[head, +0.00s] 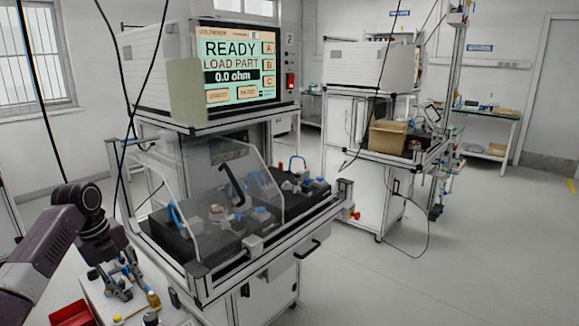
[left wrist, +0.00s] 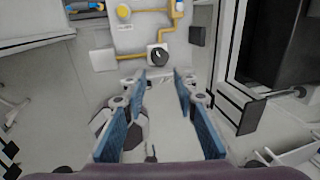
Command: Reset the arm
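My left arm (head: 50,245) comes in from the left in the head view, bent at a dark joint. My left gripper (head: 120,284) points down in front of the test station, over a pale work surface at the lower left. In the left wrist view, the left gripper (left wrist: 158,84) has its two blue-padded fingers spread apart with nothing between them. The near test station (head: 240,235) has a clear guard over a black fixture bed, and its screen (head: 235,65) reads "READY LOAD PART 0.0 ohm". My right gripper is not in view.
A red bin (head: 72,314) stands at the lower left. A yellow pipe (left wrist: 170,38) and black knob (left wrist: 158,55) lie ahead of my left gripper. A second station holds a cardboard box (head: 387,137). The floor at right (head: 480,250) is clear.

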